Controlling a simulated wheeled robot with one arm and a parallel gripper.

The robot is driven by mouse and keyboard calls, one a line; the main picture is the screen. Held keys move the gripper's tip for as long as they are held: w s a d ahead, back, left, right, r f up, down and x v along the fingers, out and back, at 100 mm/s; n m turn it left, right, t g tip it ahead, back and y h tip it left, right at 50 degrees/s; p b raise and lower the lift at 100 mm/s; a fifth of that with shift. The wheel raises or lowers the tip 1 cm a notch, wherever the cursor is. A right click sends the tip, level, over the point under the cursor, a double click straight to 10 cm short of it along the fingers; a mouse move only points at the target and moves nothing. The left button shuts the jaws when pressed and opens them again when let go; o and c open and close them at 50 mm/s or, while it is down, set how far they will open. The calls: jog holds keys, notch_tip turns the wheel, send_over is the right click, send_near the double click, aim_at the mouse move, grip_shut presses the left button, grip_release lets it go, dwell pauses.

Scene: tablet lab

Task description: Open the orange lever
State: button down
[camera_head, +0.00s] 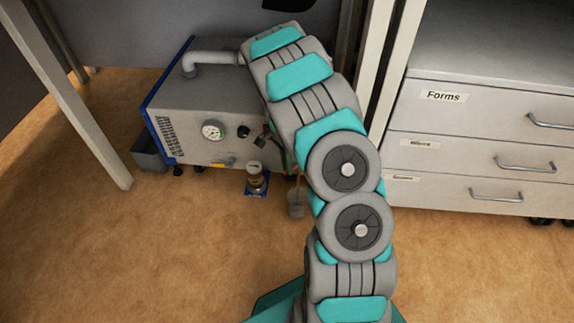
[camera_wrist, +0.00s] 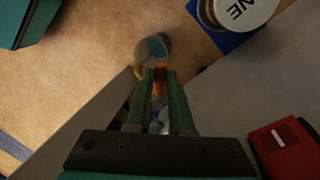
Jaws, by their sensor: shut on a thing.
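In the wrist view, my gripper (camera_wrist: 160,74) has its two green fingers close together around a small orange piece (camera_wrist: 159,82), which looks like the orange lever. Only a little of the orange shows between the fingers; the rest is hidden. It is beside the grey face of the machine (camera_wrist: 240,92). In the head view, the grey machine (camera_head: 205,105) with blue edges stands on the floor under the bench. My arm covers its right side, and the gripper and lever cannot be made out clearly there.
A clear container (camera_head: 296,203) stands on the floor below the lever; it also shows in the wrist view (camera_wrist: 153,48). A lidded jar (camera_head: 256,177) stands on a blue tray (camera_head: 257,193) before the machine. A red switch (camera_wrist: 285,148) is close right. A drawer cabinet (camera_head: 450,150) stands right.

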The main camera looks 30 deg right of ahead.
jog(key=shift+s, duration=0.15)
dwell(0.4)
jog(key=shift+s+n+p, duration=0.3)
jog(key=shift+n, duration=0.8)
jog(key=shift+s+d+n+t+h+p, duration=0.15)
jog(key=shift+s+d+n+h+p, duration=0.25)
jog(key=shift+n, duration=0.95)
jog(key=shift+s+d+n+t+h+p, duration=0.15)
jog(key=shift+s+n, duration=0.45)
jog(key=shift+n, duration=0.8)
jog(key=shift+s+d+n+t+h+p, duration=0.25)
jog(key=shift+s+n, duration=0.25)
jog(key=shift+n, duration=0.85)
jog(key=shift+d, duration=0.1)
jog(key=c, duration=0.8)
grip_release()
